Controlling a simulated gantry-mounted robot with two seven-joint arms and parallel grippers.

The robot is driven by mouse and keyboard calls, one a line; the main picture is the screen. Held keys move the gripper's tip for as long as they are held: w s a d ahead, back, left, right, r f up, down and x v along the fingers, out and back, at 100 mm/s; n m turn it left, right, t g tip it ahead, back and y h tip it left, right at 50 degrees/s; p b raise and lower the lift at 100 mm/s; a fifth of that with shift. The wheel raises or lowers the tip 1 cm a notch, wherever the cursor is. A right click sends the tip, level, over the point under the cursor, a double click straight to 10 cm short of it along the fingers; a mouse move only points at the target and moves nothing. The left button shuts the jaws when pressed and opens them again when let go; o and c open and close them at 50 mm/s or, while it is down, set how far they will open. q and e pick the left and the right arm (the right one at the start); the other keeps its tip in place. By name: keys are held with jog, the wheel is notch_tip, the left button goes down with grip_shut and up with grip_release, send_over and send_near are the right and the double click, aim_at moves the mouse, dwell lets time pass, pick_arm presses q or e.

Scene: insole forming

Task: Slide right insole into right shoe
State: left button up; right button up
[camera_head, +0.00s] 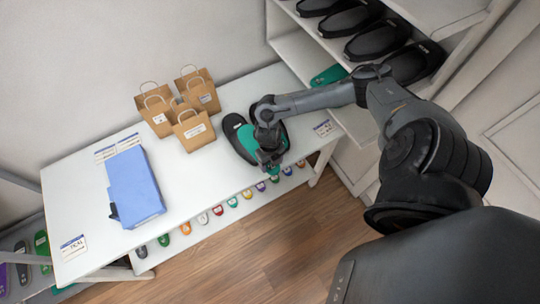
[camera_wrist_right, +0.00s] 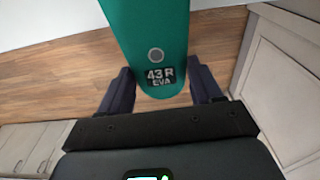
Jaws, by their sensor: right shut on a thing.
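My right gripper (camera_head: 268,158) is over the right end of the white table, shut on the green right insole. In the right wrist view the insole (camera_wrist_right: 150,35), marked "43 R EVA", has its rounded end between the two fingers (camera_wrist_right: 155,90) and stretches away from them. In the head view a pair of black shoes (camera_head: 232,122) lies beneath and beside the gripper, with green showing at the shoes. My gripper and arm hide part of the shoes, and I cannot tell whether the held insole touches one. My left gripper is not in view.
A blue box (camera_head: 135,187) lies on the table's left part. Several paper bags (camera_head: 195,130) stand at the back. A shelf (camera_head: 300,45) with black shoes is at the upper right. Coloured insoles (camera_head: 217,210) line a lower shelf. The table (camera_head: 205,175) is clear between box and shoes.

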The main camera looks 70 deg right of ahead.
jog(key=shift+w+a+f, duration=0.2)
jog(key=shift+w+f, duration=0.05)
jog(key=shift+w, duration=0.05)
jog(key=shift+w+d+f+b, duration=0.45)
jog(key=shift+w+f+b, duration=0.25)
jog(key=shift+f+b, duration=0.7)
jog(key=shift+w+d+f+b, duration=0.45)
jog(key=shift+w+f+b, duration=0.45)
jog(key=shift+b, duration=0.95)
jog(key=shift+w+d+f+b, duration=0.5)
jog(key=shift+f+b, duration=0.85)
jog(key=shift+b, duration=0.25)
jog(key=w+d+b, duration=0.2)
jog(key=b, duration=0.1)
jog(key=w+f+b, duration=0.1)
jog(key=w, duration=0.1)
jog(key=shift+w+d, duration=0.1)
jog(key=shift+d, duration=0.3)
jog(key=shift+w+d+f+b, duration=0.1)
jog(key=shift+w+d+b, duration=0.45)
jog(key=shift+w+b, duration=0.3)
jog(key=shift+w+d, duration=0.15)
